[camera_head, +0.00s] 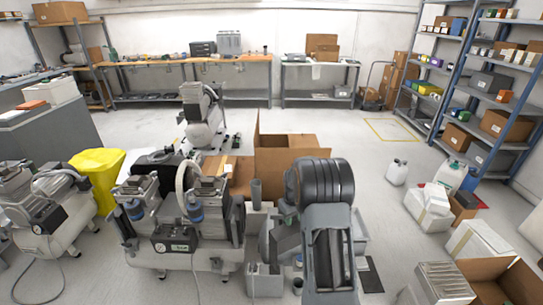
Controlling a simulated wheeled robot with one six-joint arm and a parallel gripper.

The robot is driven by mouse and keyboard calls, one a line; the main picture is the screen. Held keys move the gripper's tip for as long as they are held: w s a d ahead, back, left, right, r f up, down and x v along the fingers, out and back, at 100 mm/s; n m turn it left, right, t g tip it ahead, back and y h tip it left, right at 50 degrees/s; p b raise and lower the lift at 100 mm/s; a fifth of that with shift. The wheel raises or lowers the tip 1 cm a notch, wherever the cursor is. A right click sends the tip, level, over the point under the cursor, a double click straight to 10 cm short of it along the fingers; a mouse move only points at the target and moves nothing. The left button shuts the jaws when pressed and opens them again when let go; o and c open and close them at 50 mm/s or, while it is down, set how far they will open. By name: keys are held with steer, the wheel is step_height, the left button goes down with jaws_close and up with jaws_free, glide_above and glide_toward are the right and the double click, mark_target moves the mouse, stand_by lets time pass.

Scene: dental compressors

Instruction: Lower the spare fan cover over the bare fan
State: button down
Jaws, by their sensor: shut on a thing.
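My arm rises at the lower right of centre, with a large dark ribbed joint at its top. It blocks the view beyond it, and I cannot make out my gripper or its fingertips. The spare fan cover cannot be picked out in this view. A twin-headed compressor (190,259) stands left of my arm, with grey motor heads, blue-banded parts and a white tank. I cannot tell where the bare fan is. Another compressor (45,212) stands at the far left, and one more (202,118) stands farther back.
An open cardboard box (290,160) stands behind my arm. A yellow-covered bin (97,178) is between the left compressors. An open carton (500,280) is at lower right.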

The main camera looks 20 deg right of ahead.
steer(key=s+d+r+n+p, duration=0.2)
steer(key=d+r+n+p, duration=0.2)
steer(key=r+n, duration=0.5)
steer(key=n+p, duration=0.1)
steer(key=n, duration=0.2)
steer(key=shift+s+d+r, duration=0.15)
steer(key=shift+d+r, duration=0.2)
steer(key=shift+d, duration=0.1)
